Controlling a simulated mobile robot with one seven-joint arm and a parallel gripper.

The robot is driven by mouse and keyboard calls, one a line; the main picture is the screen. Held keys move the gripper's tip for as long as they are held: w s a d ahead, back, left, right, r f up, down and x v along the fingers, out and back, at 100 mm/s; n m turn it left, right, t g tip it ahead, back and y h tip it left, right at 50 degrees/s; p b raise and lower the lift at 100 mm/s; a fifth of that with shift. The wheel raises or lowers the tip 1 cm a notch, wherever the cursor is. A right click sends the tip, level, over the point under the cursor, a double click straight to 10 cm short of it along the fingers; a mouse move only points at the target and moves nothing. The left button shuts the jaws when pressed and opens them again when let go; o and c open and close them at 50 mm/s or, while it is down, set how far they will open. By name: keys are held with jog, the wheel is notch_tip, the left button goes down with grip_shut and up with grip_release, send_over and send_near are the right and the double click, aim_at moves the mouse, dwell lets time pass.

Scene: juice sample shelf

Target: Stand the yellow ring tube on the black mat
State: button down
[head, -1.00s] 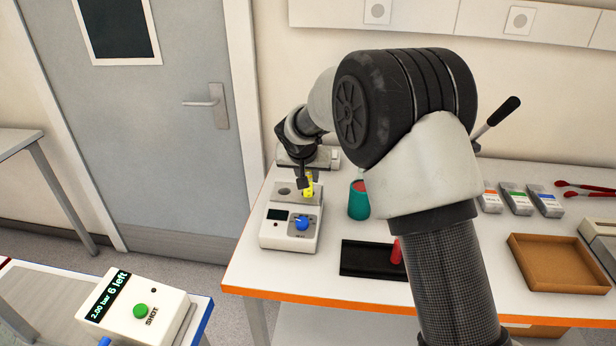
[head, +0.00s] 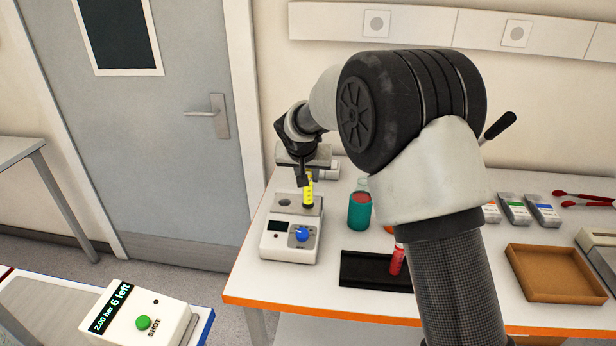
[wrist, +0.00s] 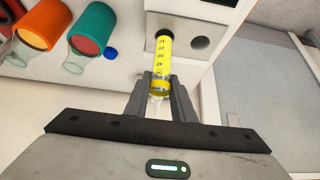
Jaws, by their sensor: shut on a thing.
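The yellow ring tube (head: 308,192) is upright over the back part of a white device with a blue knob. In the wrist view the tube (wrist: 161,62) is yellow with dark marks and a black end toward the device. My gripper (head: 304,180) is shut on the tube's upper part, and its fingers (wrist: 159,88) sit on both sides of it. I cannot tell whether the black end is fully clear of the device's hole. The black mat (head: 362,270) lies near the table's front edge, with a red tube (head: 397,260) standing at its right part.
The white device (head: 288,246) stands left of the mat, with an empty hole (head: 285,202) in its top. My arm hides part of the table. A brown tray (head: 553,273) is at the right. The mat's left part is bare.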

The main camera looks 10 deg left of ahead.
jog(key=shift+r, duration=0.3)
jog(key=s+d+r+b, duration=0.1)
jog(key=s+d+b, duration=0.1)
jog(key=s+d, duration=1.25)
jog(key=shift+d+f+b, duration=0.35)
jog(key=shift+f+b, duration=0.5)
jog(key=shift+f, duration=0.85)
jog(key=shift+d+f+b, duration=0.35)
jog(key=shift+f+b, duration=0.55)
jog(key=shift+f, duration=0.75)
jog(key=shift+d+f+b, duration=0.35)
jog(key=shift+f+b, duration=0.5)
jog(key=shift+f, duration=0.85)
